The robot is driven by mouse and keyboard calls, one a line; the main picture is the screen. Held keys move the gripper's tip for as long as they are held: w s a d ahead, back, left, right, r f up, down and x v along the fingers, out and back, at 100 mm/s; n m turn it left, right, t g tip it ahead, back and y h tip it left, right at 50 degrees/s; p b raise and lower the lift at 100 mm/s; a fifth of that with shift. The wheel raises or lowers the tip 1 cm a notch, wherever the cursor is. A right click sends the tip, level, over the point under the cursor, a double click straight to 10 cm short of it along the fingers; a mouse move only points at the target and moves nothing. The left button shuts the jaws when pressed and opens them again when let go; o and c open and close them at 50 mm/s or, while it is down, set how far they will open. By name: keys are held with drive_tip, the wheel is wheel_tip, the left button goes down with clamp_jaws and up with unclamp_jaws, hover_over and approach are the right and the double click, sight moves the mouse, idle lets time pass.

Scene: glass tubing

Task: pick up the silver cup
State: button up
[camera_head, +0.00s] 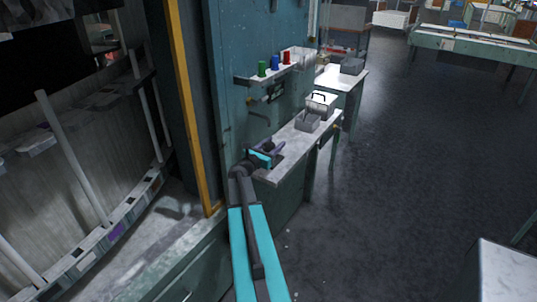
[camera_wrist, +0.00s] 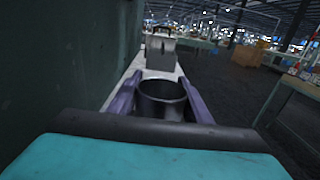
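The silver cup (camera_wrist: 162,100) shows in the wrist view as a dark, shiny metal cup with a round open top, upright between the two purple fingers of my gripper (camera_wrist: 160,82). One finger is on each side of it, very close to its wall. I cannot tell whether they press on it. The cup's lower part is hidden behind my wrist. In the head view my gripper (camera_head: 269,151) is at the near end of the narrow grey bench (camera_head: 291,148), and the cup is small and hard to make out there.
A grey open box (camera_head: 307,123) and a handled box (camera_head: 320,102) stand farther along the bench. Green, blue and red cups (camera_head: 275,63) stand on a wall shelf (camera_head: 268,75) above. A teal wall is close on the left; open floor (camera_head: 410,170) lies right.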

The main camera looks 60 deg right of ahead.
drive_tip(key=c, duration=0.7)
drive_tip(key=shift+r, duration=0.2)
drive_tip(key=shift+r+b, duration=0.5)
drive_tip(key=shift+r, duration=0.35)
drive_tip(key=shift+s+a+r+b, duration=0.2)
drive_tip(key=shift+a+r+b, duration=0.1)
drive_tip(key=shift+r, duration=0.4)
drive_tip(key=s+a, duration=0.2)
drive_tip(key=a, duration=0.1)
drive_tip(key=s+a+r+b, duration=0.1)
drive_tip(key=s+a, duration=0.1)
drive_tip(key=a, duration=0.2)
drive_tip(key=s+a, duration=0.1)
drive_tip(key=a, duration=0.3)
drive_tip(key=shift+s+a+r, duration=0.2)
drive_tip(key=shift+s+r, duration=0.1)
drive_tip(key=shift+s, duration=0.1)
drive_tip(key=p, duration=0.3)
drive_tip(key=shift+s+a+r+p, duration=0.1)
drive_tip(key=shift+s+a+p, duration=0.1)
drive_tip(key=shift+a+p, duration=0.15)
drive_tip(key=a+p, duration=0.1)
drive_tip(key=p, duration=0.3)
drive_tip(key=shift+s, duration=0.3)
